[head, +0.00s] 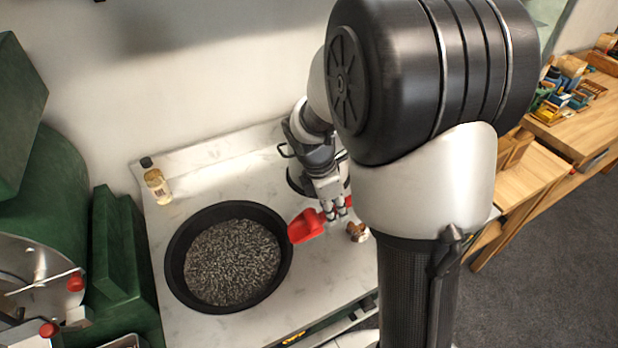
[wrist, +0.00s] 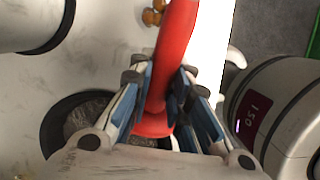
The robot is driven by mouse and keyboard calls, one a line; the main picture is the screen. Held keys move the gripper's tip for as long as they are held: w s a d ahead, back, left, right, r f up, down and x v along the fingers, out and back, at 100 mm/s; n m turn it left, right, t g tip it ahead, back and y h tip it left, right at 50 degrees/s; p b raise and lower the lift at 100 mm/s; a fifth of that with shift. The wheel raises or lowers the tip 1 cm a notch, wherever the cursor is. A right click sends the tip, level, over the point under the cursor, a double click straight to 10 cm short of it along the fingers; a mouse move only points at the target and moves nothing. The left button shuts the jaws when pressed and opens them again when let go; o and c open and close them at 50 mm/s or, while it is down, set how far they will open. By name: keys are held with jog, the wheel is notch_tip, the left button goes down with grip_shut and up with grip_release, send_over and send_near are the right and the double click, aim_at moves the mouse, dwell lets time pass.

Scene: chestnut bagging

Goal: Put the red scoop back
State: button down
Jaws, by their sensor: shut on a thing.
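The red scoop (head: 306,226) is in my gripper (head: 337,206), with its bowl to the left of the fingers in the head view. It is above the white counter, beside the right rim of a wide black pan (head: 173,262). In the wrist view, the scoop (wrist: 176,48) runs between the two fingers of my gripper (wrist: 163,98), which are shut on it. My gripper hides part of the scoop. Whether the scoop touches the counter is hard to tell.
The black pan holds many small grey pieces. Small brown things (head: 357,232) lie on the counter just right of the scoop. A small jar (head: 158,187) stands at the back left. Green machinery (head: 60,190) is at the left. A wooden table (head: 525,180) is at the right.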

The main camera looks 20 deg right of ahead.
jog(key=s+f+m+y+b, duration=0.1)
jog(key=f+m, duration=0.3)
jog(key=m, duration=0.1)
jog(key=s+a+f+m+y+b, duration=0.1)
jog(key=f+m+b, duration=0.1)
jog(key=f+m, duration=0.2)
jog(key=s+a+f+m+b, duration=0.1)
jog(key=s+f+m+b, duration=0.1)
jog(key=f+m, duration=0.2)
jog(key=shift+f+m+y, duration=0.15)
jog(key=shift+m+y, duration=0.25)
jog(key=shift+m, duration=1.2)
jog(key=shift+w+f+b, duration=0.1)
jog(key=shift+f+b, duration=0.35)
jog(key=shift+f, duration=0.1)
jog(key=c, duration=1.4)
grip_release()
jog(key=shift+r, duration=0.1)
